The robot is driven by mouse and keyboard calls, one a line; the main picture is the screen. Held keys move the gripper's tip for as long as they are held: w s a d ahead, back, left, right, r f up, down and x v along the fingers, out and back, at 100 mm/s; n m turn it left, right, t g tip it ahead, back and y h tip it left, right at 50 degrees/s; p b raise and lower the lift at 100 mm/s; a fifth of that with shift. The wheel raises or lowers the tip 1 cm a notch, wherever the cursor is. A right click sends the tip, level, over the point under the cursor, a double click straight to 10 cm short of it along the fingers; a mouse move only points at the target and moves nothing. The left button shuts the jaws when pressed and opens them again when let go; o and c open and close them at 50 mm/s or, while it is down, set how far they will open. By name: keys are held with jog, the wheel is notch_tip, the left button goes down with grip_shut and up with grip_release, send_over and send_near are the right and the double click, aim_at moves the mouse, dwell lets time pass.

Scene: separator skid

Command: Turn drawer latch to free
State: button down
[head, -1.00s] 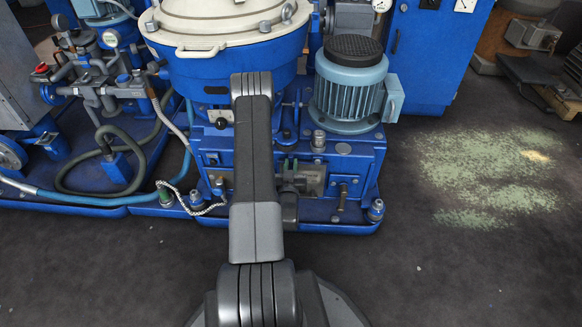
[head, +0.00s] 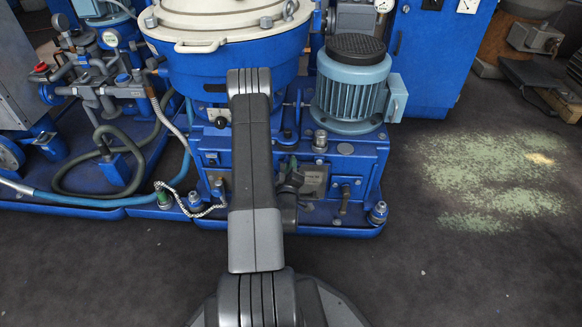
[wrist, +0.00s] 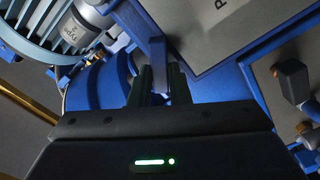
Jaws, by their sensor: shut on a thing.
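My gripper (wrist: 160,88) shows in the wrist view with its two dark fingers closed on a narrow grey-blue bar. This bar looks like the lever of the drawer latch (wrist: 157,52). It stands out in front of the blue machine, beside a grey plate (wrist: 208,32) with partly visible lettering. In the head view my gripper (head: 290,181) is at the front of the blue skid base, just right of my forearm. The latch cannot be made out there, and my arm covers part of the base.
A grey-blue motor (head: 350,88) stands above the base, right of the white-lidded separator bowl (head: 225,20). A black-handled fitting (wrist: 291,82) is at the right in the wrist view. Hoses (head: 70,180) lie at the left. Dark floor (head: 450,275) at the right is clear.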

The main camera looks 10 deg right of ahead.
jog(key=n, duration=0.6)
jog(key=shift+w+f+n, duration=0.1)
jog(key=shift+n, duration=0.2)
dwell(0.5)
jog(key=c, duration=1.4)
grip_release()
jog(key=shift+o, duration=0.2)
jog(key=shift+f, duration=0.1)
